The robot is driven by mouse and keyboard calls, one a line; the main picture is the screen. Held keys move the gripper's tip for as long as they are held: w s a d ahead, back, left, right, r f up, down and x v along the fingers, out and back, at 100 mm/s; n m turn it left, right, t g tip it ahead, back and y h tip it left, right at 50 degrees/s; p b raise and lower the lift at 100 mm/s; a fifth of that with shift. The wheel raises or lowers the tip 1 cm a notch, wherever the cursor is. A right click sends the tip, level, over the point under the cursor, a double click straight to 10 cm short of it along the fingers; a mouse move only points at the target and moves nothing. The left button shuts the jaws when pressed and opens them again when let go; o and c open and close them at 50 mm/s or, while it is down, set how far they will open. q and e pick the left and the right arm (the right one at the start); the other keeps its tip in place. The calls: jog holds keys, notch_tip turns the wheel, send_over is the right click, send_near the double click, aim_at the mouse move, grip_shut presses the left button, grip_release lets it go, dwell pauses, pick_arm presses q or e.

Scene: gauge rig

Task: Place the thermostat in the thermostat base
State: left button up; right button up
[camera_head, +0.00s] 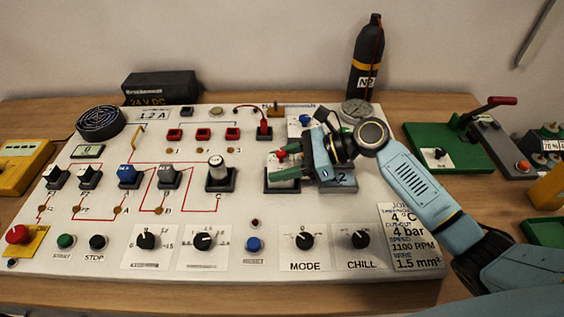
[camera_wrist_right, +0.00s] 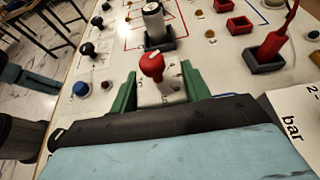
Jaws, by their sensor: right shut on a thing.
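My right gripper (camera_head: 282,162) reaches in from the right over the panel. Its green fingers are shut on a white block with a red knob (camera_head: 281,155), apparently the thermostat. In the right wrist view the red-knobbed block (camera_wrist_right: 152,68) stands between the two green fingers (camera_wrist_right: 160,92). A dark square base (camera_head: 282,188) shows directly below the block in the head view. I cannot tell whether the block is seated in it or just above it. The gripper hides part of both. My left gripper is not in view.
A dark holder with a white-and-black cylinder (camera_head: 219,172) stands just left of the block. A grey-blue base marked 2 (camera_head: 340,179) lies under my right wrist. Behind are a red plug (camera_head: 264,130), a blue-knobbed part (camera_head: 304,121) and a gauge (camera_head: 356,109). MODE and CHILL knobs (camera_head: 304,240) are in front.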

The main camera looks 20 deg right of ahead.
jog(key=o, duration=1.1)
jog(key=shift+f, duration=0.1)
jog(key=shift+r, duration=0.2)
jog(key=p+v, duration=0.1)
jog(key=v, duration=1.1)
jog(key=shift+s+f, duration=0.1)
